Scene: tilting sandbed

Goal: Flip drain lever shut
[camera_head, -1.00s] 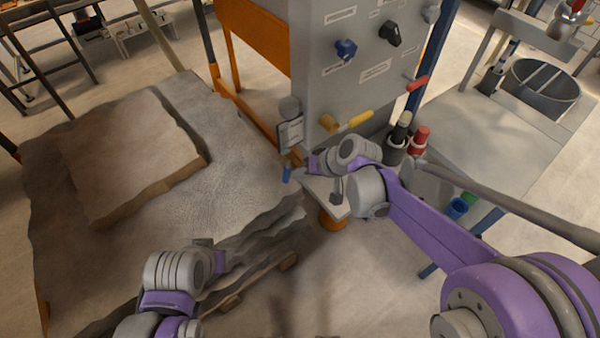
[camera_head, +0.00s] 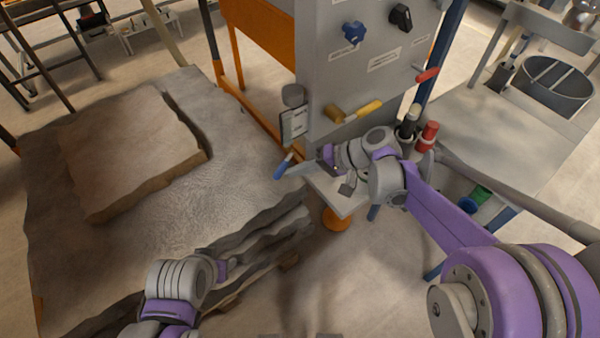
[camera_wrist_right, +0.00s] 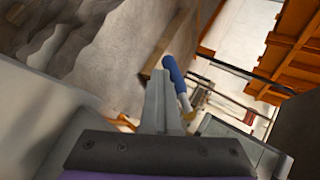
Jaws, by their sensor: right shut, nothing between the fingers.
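A lever with a blue handle (camera_head: 284,166) sits low at the left side of the grey panel. It also shows in the right wrist view (camera_wrist_right: 173,72), just beyond my fingertips. My right gripper (camera_head: 297,170) is shut and empty, its tips right beside the blue handle; whether they touch it I cannot tell. The panel also carries a yellow lever (camera_head: 362,111) and a red lever (camera_head: 427,75). The labels are too small to read, so which lever is the drain is not clear. My left gripper (camera_head: 222,268) is over the sandbed's front edge, its fingers mostly hidden.
The sandbed (camera_head: 235,135) with a raised block (camera_head: 130,145) fills the left. The grey panel (camera_head: 345,75) stands behind my right gripper, with blue and black knobs. Black and red cylinders (camera_head: 428,135) stand close behind my right wrist. An orange frame (camera_head: 262,40) is behind.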

